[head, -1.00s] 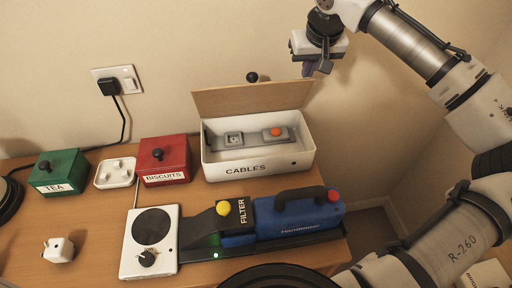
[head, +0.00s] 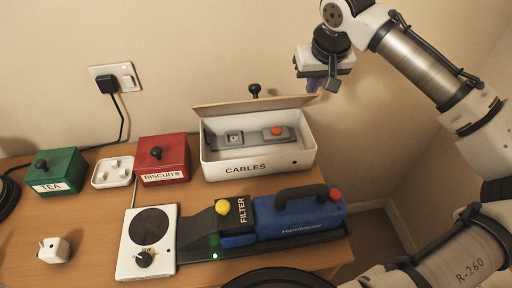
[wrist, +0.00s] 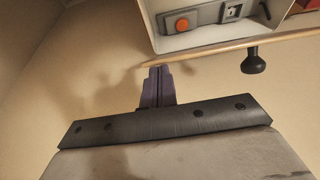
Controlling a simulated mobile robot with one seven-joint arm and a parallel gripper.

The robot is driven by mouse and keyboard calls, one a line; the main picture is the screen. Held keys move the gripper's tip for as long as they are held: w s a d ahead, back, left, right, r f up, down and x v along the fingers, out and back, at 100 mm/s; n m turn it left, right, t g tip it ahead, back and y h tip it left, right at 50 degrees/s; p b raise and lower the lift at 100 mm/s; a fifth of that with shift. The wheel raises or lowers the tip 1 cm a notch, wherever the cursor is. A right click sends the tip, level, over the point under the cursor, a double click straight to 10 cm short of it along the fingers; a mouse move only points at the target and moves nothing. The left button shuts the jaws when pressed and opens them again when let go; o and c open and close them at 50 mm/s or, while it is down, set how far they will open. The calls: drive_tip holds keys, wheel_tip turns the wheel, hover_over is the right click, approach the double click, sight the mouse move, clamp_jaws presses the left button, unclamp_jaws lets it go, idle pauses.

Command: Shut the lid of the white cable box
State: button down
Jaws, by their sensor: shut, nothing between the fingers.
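The white cable box (head: 215,170), lettered CABLES, stands at the back of the desk by the wall. Its wooden lid (head: 235,106) is hinged at the back and partly open, seen nearly edge-on, with a black knob (head: 254,90) behind it. My gripper (head: 312,86) is shut and empty, at the lid's right end on its back side. In the wrist view, the purple fingertips (wrist: 158,70) are close to the edge of the lid (wrist: 205,52); I cannot tell whether they touch. The knob (wrist: 254,62) shows to their right.
A blue machine (head: 290,220) and white hotplate unit (head: 148,245) sit in front.

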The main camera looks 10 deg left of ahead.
drive_tip(key=shift+s+f, duration=0.15)
drive_tip(key=shift+f, duration=0.4)
drive_tip(key=shift+s+f, duration=0.15)
drive_tip(key=shift+f, duration=0.4)
drive_tip(key=p+v, duration=0.4)
drive_tip(key=p, duration=0.1)
drive_tip(key=shift+w+d+r, duration=0.15)
drive_tip(key=shift+w+r, duration=0.05)
drive_tip(key=shift+r, duration=0.3)
idle(0.5)
